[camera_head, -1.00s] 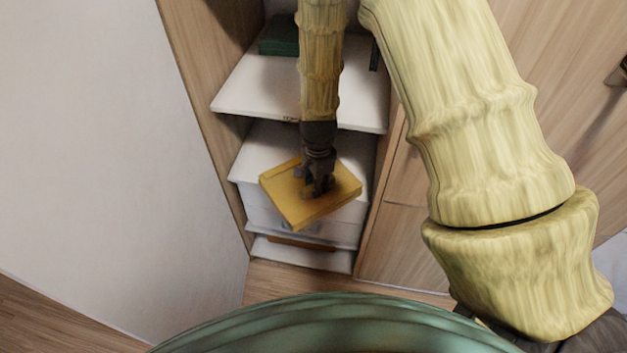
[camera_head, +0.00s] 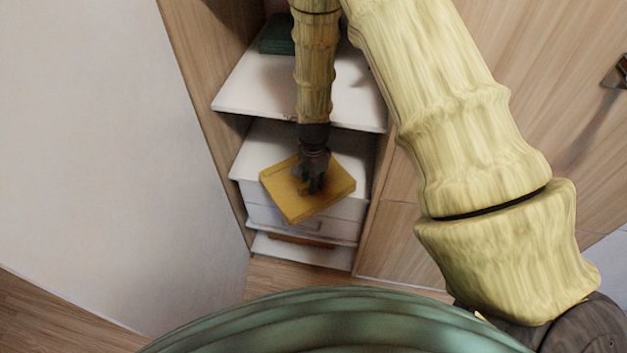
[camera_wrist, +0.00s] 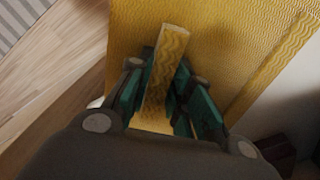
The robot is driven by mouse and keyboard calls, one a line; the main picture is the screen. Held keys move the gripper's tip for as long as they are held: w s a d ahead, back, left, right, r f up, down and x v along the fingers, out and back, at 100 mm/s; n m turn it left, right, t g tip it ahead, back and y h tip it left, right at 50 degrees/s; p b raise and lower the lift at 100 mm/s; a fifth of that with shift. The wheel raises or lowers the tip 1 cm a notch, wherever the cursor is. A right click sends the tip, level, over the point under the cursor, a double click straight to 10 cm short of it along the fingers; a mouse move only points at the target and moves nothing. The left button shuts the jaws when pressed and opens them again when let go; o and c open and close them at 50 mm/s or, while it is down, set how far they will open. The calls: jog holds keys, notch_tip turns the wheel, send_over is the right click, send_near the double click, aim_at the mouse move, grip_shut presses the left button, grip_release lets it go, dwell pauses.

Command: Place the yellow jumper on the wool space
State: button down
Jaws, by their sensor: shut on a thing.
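The yellow jumper (camera_head: 290,199) is a flat, folded, square-looking piece. In the head view it is held in front of the middle white shelf of an open wardrobe section. My gripper (camera_head: 316,188) comes down from above and is shut on it near its middle. In the wrist view the gripper (camera_wrist: 165,95) pinches a raised yellow fold between its two fingers, with the knitted jumper (camera_wrist: 225,45) spread out beyond. I cannot tell whether the jumper touches the shelf. No label marking a wool space is readable.
The upper white shelf (camera_head: 270,92) holds a dark green folded item (camera_head: 276,35). The middle shelf (camera_head: 262,145) has a white drawer or box front (camera_head: 340,210) below it. A lower shelf (camera_head: 325,256) holds something brown. Wooden panels flank the shelves.

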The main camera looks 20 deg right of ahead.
jog(key=c, duration=1.3)
grip_release()
jog(key=shift+r, duration=0.15)
jog(key=shift+r+b, duration=0.75)
jog(key=shift+r, duration=5.15)
